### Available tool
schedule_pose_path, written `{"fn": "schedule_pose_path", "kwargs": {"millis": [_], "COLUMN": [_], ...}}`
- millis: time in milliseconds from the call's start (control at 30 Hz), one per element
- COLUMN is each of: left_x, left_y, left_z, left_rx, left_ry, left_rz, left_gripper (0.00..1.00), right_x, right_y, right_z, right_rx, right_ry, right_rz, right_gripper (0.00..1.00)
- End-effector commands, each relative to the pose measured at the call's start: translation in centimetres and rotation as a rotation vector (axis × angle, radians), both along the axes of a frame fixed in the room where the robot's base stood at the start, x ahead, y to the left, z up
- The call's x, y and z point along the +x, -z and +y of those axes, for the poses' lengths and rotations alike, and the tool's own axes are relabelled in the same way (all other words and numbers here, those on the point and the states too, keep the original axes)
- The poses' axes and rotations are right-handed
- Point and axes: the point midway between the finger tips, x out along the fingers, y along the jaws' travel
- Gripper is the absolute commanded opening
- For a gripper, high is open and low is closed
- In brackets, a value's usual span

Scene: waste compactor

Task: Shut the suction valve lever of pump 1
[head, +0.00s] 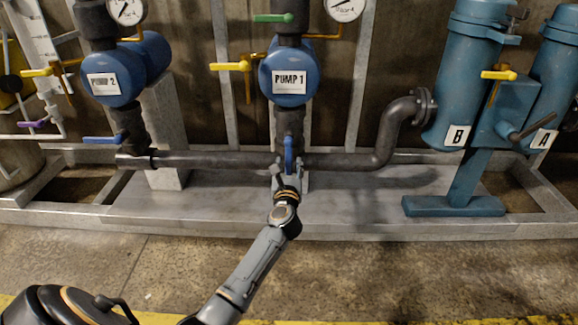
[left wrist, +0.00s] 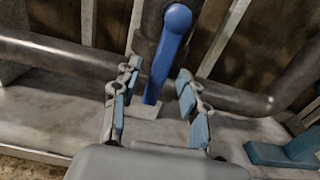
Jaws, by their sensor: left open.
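The blue suction valve lever of pump 1 (head: 289,150) is on the dark pipe below the round blue pump labelled PUMP 1 (head: 289,78). It hangs roughly upright in the head view. My left gripper (head: 288,171) is at the lever's lower end, open. In the left wrist view the blue lever (left wrist: 170,40) runs from its rounded top down between the two spread fingers of the gripper (left wrist: 158,74). Gaps show on both sides of the lever, so the fingers seem not to press on it. The lever's lowest end is partly hidden in the head view.
A horizontal dark pipe (head: 215,161) runs behind the gripper. Pump 2 (head: 104,84) with its blue lever (head: 104,139) stands left. Pump 1 also has a green lever (head: 272,18) and a yellow lever (head: 229,66). Blue filter B (head: 459,90) stands right. The front floor (head: 350,270) is clear.

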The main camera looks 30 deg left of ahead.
Motion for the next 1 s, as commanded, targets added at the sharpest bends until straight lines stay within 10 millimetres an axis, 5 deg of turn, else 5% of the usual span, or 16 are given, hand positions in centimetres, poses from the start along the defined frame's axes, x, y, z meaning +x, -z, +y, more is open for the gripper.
{"fn": "schedule_pose_path", "kwargs": {"millis": [200, 567, 800, 1000], "left_x": [2.3, 2.7, 2.7, 2.7], "left_y": [0.1, 0.0, 0.0, 0.0], "left_z": [1.3, 1.7, 1.6, 1.6], "left_rx": [0.003, 0.002, 0.002, 0.002], "left_ry": [0.001, 0.0, 0.0, 0.0], "left_rz": [-0.001, 0.001, 0.001, 0.001], "left_gripper": [0.43, 0.43, 0.0, 0.0], "right_x": [-1.0, -1.2, -1.3, -1.3], "right_y": [-0.3, -0.6, -0.6, -0.6], "right_z": [0.1, 0.1, 0.1, 0.1], "right_rx": [-0.003, -0.004, -0.003, -0.003], "right_ry": [0.002, 0.003, 0.002, 0.002], "right_rz": [-0.043, -0.05, -0.051, -0.051], "right_gripper": [0.83, 0.83, 0.83, 0.83]}}
